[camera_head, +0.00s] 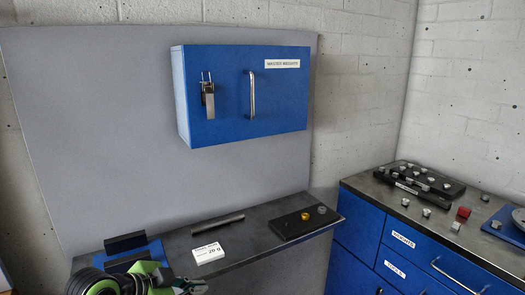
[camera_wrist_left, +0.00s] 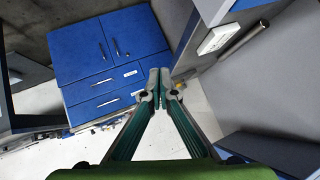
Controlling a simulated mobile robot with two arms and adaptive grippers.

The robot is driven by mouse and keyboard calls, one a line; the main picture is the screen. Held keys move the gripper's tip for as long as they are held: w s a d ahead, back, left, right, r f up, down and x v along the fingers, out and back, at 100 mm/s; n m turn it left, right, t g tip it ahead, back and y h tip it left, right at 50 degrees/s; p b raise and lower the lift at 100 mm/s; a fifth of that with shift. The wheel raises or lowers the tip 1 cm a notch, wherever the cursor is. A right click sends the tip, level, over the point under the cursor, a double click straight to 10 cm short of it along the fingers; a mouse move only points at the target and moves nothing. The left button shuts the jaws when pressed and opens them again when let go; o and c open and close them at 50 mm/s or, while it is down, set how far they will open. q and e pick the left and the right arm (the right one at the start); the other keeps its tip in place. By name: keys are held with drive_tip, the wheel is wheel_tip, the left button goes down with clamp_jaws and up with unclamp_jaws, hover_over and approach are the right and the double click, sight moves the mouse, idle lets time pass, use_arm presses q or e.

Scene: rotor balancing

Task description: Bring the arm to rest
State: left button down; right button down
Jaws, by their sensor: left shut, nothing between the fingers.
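My left gripper (camera_head: 188,287) is at the bottom edge of the head view, in front of the narrow dark shelf (camera_head: 176,252). Its green and black wrist parts show beside it. In the left wrist view the two fingers of my left gripper (camera_wrist_left: 160,88) meet at the tips, with nothing between them. The gripper is apart from the card and the rod. My right gripper is in neither view.
A closed blue cabinet (camera_head: 225,118) hangs above the shelf. The shelf carries a white card (camera_head: 208,253), a dark rod (camera_head: 218,224) and a black plate (camera_head: 290,229). A blue drawer bench (camera_head: 358,226) with small parts stands at right.

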use_arm(q)
drive_tip(key=s+a+f+n+g+y, duration=0.1)
drive_tip(key=s+f+n+g+y, duration=0.35)
drive_tip(key=s+f, duration=1.05)
drive_tip(key=s+a+f+n+y, duration=0.1)
drive_tip(key=s+a+f+n, duration=0.15)
drive_tip(key=s, duration=0.45)
drive_tip(key=s+a+f+n, duration=0.2)
drive_tip(key=s+n, duration=0.1)
drive_tip(key=s, duration=0.5)
wheel_tip(320, 180, down, 27)
drive_tip(key=s+g, duration=0.1)
drive_tip(key=g, duration=0.1)
drive_tip(key=s+a+f, duration=0.2)
drive_tip(key=s+f, duration=1.3)
drive_tip(key=s, duration=0.2)
drive_tip(key=shift+a+f+g, duration=0.25)
drive_tip(key=shift+f+g, duration=0.05)
drive_tip(key=shift+g, duration=0.05)
drive_tip(key=shift+s+y, duration=0.1)
drive_tip(key=shift+y, duration=0.15)
